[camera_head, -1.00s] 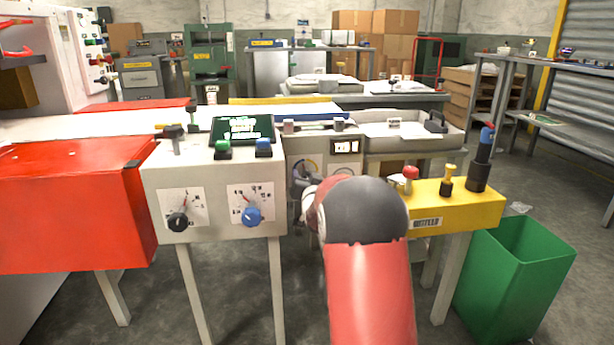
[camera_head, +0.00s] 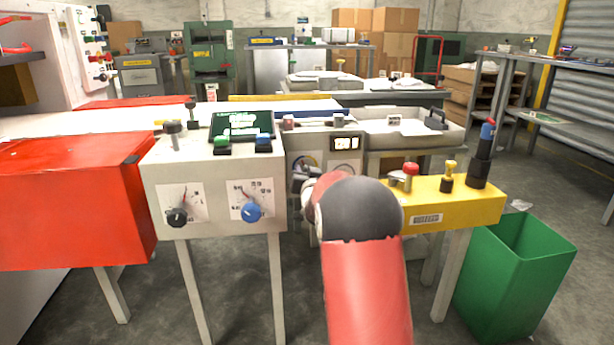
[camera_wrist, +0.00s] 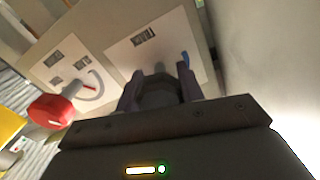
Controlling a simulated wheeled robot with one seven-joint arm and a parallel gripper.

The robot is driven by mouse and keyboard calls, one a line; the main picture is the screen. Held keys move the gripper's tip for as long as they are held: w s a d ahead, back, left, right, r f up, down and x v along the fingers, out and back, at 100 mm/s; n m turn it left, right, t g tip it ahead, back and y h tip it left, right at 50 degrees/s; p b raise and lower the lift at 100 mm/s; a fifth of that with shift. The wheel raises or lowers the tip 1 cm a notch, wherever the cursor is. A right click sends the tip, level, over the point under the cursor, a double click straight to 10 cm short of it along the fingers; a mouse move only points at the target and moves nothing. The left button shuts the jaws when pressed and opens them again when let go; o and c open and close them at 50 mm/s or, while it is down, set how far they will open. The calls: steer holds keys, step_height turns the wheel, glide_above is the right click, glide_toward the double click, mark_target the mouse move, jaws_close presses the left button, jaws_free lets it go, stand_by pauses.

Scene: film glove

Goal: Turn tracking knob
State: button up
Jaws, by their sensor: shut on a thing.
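In the wrist view my gripper (camera_wrist: 159,80) is shut on a dark grey knob (camera_wrist: 158,94), one finger on each side. The knob sits on a pale panel with a white label plate (camera_wrist: 143,38) behind it, and a bit of blue marking shows beside the right finger. The labels are too blurred to read, so I cannot confirm the knob's name. In the head view my arm hides most of the gripper and the knob. Part of a dial with a coloured arc (camera_head: 306,164) shows on the grey panel, below a small lit display (camera_head: 345,143).
A red knob (camera_wrist: 54,107) stands out beside my gripper in the wrist view. Left of my arm, a panel carries a black knob (camera_head: 177,217) and a blue knob (camera_head: 251,212). A yellow box (camera_head: 466,208) and a green bin (camera_head: 516,265) stand to the right.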

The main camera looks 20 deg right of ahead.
steer(key=shift+f+n+b, duration=0.35)
steer(key=shift+n+b, duration=0.15)
steer(key=shift+b, duration=0.2)
steer(key=shift+r+n+b, duration=0.1)
steer(key=shift+n+b, duration=0.7)
steer(key=shift+b, duration=0.2)
steer(key=shift+r+n, duration=0.3)
steer(key=shift+n, duration=0.1)
steer(key=o, duration=1)
